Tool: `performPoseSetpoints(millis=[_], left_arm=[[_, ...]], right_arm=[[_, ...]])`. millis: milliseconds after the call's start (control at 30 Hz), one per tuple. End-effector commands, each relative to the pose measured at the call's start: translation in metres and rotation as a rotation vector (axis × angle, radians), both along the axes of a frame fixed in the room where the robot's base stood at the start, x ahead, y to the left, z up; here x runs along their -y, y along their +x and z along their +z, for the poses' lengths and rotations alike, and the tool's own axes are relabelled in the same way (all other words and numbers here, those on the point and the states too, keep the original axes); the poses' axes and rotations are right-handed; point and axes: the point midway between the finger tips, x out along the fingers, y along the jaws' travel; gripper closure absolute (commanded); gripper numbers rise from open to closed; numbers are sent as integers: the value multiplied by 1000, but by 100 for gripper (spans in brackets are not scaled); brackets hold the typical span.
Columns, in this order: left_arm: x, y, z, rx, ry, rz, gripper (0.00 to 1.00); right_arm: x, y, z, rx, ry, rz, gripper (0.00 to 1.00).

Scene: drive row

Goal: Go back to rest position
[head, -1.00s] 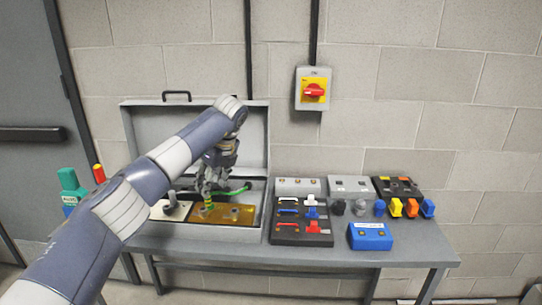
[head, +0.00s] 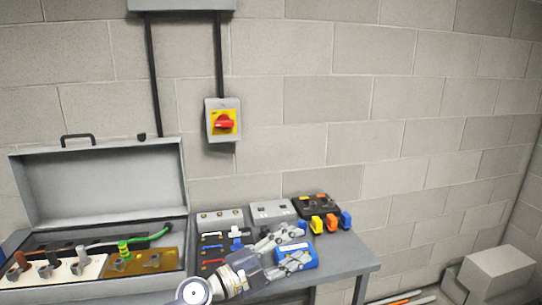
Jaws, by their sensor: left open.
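My left gripper (head: 300,244) is in the head view at the lower middle, over the front right part of the table. Its arm comes up from the bottom edge. I cannot tell whether the fingers touch anything. My right gripper is not in view.
An open grey case (head: 105,185) with several posts and a green cable (head: 152,238) stands on the left. Several connector blocks stand behind my gripper. A red and yellow switch (head: 224,122) is on the wall. The table's right end (head: 352,262) is bare.

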Motion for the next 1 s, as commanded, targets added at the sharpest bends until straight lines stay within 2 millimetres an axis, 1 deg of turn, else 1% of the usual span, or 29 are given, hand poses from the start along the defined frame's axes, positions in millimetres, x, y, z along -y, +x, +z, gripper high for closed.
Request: performPoseSetpoints(millis=[33, 67, 133, 167, 233, 267, 300, 367, 400, 467, 500, 567, 600, 667, 700, 767, 800, 867, 900, 1000], left_arm=[[-9, -5, 8, -16, -114, 65, 55], [-18, -5, 13, -27, -178, 113, 55], [-44, -6, 19, -67, -318, 233, 55], [-57, -6, 19, -91, -372, 289, 55], [-91, -8, 10, -161, -480, 428, 55], [-106, -10, 3, -198, -520, 489, 55], [-126, -14, -9, -252, -566, 572, 55], [-156, -23, -32, -344, -619, 697, 55], [-175, -31, -50, -414, -645, 778, 55], [-200, -49, -81, -527, -667, 897, 55], [-216, -63, -103, -609, -672, 973, 55], [-234, -90, -135, -739, -667, 1077, 55], [-243, -110, -157, -827, -653, 1136, 55], [-254, -142, -185, -957, -622, 1214, 55], [-257, -163, -200, -1037, -598, 1253, 55], [-261, -193, -220, -1147, -557, 1299, 55], [-262, -212, -229, -1211, -530, 1321, 55], [-263, -237, -241, -1298, -491, 1344, 55], [-262, -254, -248, -1353, -463, 1356, 55], [-260, -291, -259, -1471, -400, 1374, 55]], right_arm=[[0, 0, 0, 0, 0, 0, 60], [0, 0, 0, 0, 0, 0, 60], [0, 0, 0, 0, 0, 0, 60], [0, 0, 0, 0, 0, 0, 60], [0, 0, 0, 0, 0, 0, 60], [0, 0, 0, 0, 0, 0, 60], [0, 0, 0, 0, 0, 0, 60], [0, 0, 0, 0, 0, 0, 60], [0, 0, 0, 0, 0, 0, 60], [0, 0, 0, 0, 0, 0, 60], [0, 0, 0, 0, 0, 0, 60], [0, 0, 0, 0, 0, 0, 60], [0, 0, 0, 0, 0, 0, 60], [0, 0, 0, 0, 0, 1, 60], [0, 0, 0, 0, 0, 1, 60], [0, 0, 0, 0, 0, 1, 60], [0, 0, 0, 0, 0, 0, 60], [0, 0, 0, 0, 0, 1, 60], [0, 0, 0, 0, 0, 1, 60], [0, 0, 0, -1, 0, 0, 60]])
